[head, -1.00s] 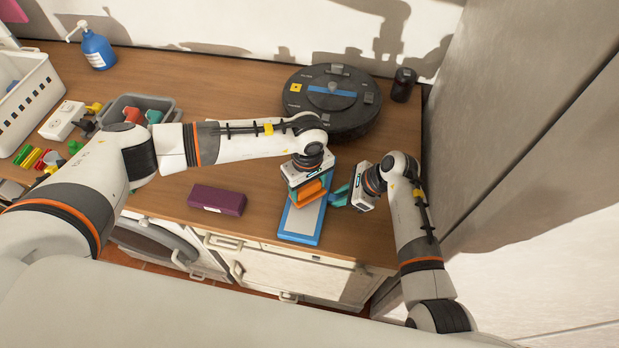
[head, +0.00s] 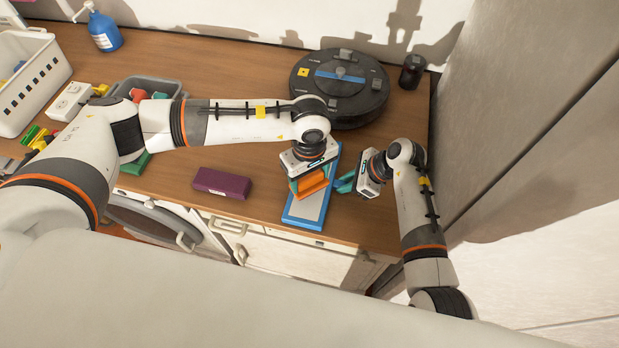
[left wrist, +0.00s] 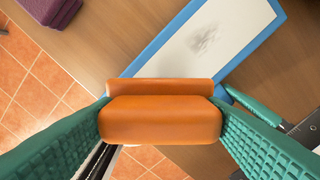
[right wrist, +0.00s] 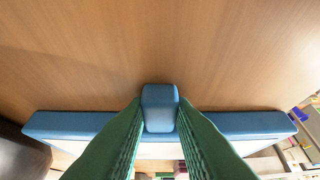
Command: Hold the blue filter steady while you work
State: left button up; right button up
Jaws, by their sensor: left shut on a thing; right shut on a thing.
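The blue filter (head: 302,222) lies on the worktop near its front edge. It has a blue frame and a pale panel with a grey smudge, which shows in the left wrist view (left wrist: 205,40). My left gripper (head: 312,184) is shut on an orange block (left wrist: 160,120), over the filter; whether the block touches the panel I cannot tell. My right gripper (head: 346,184), at the filter's right side, is shut on a blue tab (right wrist: 160,103) on the filter's edge. My left gripper hides part of the filter in the head view.
A dark round robot vacuum (head: 340,100) and a black cylinder (head: 412,72) stand behind. A purple block (head: 221,183) lies left of the filter. A grey bin (head: 165,87), white basket (head: 30,85) and blue pump bottle (head: 104,33) are further left. A wall closes the right.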

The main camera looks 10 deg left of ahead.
pick_arm(q)
jog(key=shift+r, duration=2.1)
jog(key=w+a+f+n, duration=0.1)
jog(key=w+n, duration=0.7)
jog(key=n, duration=0.1)
jog(key=shift+w+a, duration=0.15)
jog(key=shift+w, duration=0.15)
